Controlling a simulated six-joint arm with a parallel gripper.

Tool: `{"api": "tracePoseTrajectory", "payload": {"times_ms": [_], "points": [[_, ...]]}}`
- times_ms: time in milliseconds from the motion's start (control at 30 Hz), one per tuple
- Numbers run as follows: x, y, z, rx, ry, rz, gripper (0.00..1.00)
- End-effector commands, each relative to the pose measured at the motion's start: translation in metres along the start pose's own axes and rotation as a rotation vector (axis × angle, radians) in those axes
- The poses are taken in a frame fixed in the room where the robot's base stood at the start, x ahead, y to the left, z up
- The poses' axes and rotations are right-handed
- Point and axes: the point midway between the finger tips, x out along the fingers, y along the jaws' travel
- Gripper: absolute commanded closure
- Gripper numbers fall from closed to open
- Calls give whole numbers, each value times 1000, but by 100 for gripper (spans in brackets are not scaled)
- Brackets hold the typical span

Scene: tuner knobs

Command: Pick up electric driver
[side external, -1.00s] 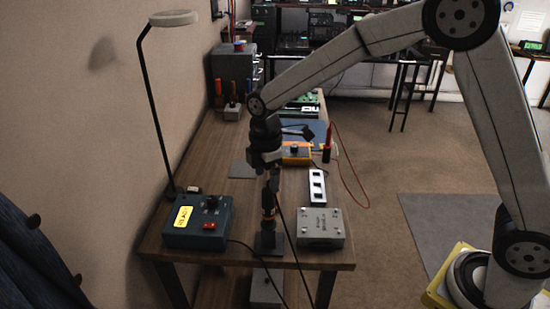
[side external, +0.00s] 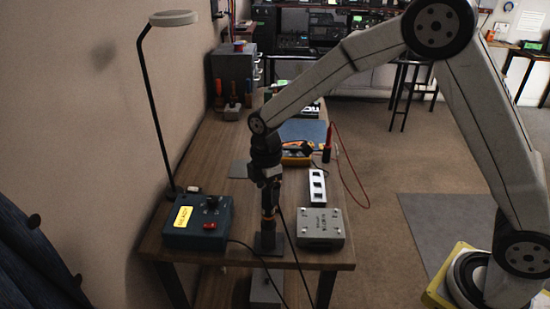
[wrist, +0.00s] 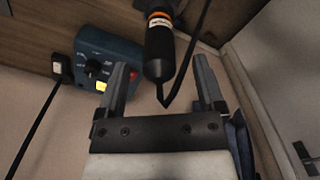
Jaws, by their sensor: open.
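The electric driver (side external: 268,223) is black with an orange band and stands upright in a dark holder (side external: 268,244) near the front edge of the workbench. In the wrist view the driver (wrist: 159,48) shows its rounded, corded end toward me, with an orange and white band farther along. My gripper (side external: 267,188) points down just above the driver. In the wrist view its two fingers (wrist: 165,72) are open, one on each side of the driver's end, with gaps visible. The driver's lower part is hidden in the wrist view.
A blue control box (side external: 197,222) stands left of the driver and a grey metal box (side external: 320,227) stands right. A white strip (side external: 317,187) lies behind the grey box. The driver's black cord hangs near my fingers. A lamp (side external: 157,110) stands at the left.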

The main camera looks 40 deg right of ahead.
Motion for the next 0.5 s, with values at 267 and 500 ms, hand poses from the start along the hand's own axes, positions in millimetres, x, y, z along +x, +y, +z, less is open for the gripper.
{"api": "tracePoseTrajectory", "payload": {"times_ms": [267, 500], "points": [[31, 0, 3, 0, -1, -2, 13], [37, 0, 2, 0, 0, 0, 13]]}}
